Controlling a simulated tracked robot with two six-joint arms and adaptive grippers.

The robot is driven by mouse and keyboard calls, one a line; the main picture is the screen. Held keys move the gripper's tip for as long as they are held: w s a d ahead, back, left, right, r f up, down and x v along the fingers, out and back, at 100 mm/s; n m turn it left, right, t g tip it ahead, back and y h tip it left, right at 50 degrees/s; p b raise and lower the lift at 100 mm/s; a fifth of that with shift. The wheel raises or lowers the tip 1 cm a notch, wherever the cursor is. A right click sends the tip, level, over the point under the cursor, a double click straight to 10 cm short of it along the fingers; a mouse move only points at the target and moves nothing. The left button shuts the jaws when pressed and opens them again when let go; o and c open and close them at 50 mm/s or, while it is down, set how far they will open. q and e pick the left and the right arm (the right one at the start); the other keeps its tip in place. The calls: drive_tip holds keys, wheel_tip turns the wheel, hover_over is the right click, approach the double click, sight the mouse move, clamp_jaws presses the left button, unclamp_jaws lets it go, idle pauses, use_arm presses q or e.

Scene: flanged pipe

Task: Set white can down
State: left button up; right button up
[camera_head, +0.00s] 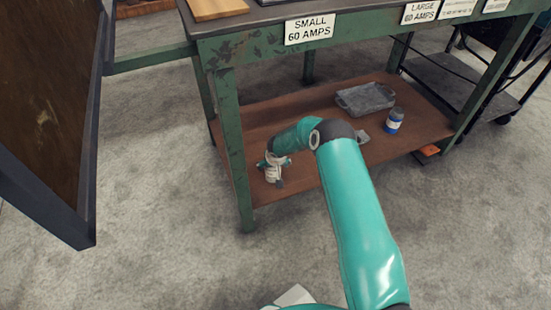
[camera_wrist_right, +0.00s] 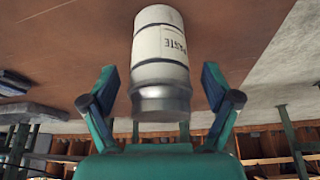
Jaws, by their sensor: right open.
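The white can (camera_head: 272,175) is at the left front of the brown lower shelf (camera_head: 285,112) of the green bench. In the right wrist view the can (camera_wrist_right: 160,45) has a grey metal end band and a label reading "PASTE", shown turned over. It appears to stand on the shelf surface. My right gripper (camera_wrist_right: 160,85) is open, one finger on each side of the can, with visible gaps between the fingers and the can. In the head view the gripper (camera_head: 272,165) partly covers the can. My left gripper is not in view.
A grey metal tray (camera_head: 366,98) and a blue-and-white can (camera_head: 394,120) are on the shelf to the right. A green bench leg (camera_head: 232,150) stands close left of my right gripper. The bench top is above. A dark cart (camera_head: 460,85) is at right.

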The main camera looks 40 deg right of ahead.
drive_tip(key=p+v, duration=0.1)
drive_tip(key=v, duration=0.8)
drive_tip(key=shift+r, duration=0.2)
drive_tip(key=shift+s+a, duration=0.1)
drive_tip(key=shift+s, duration=0.05)
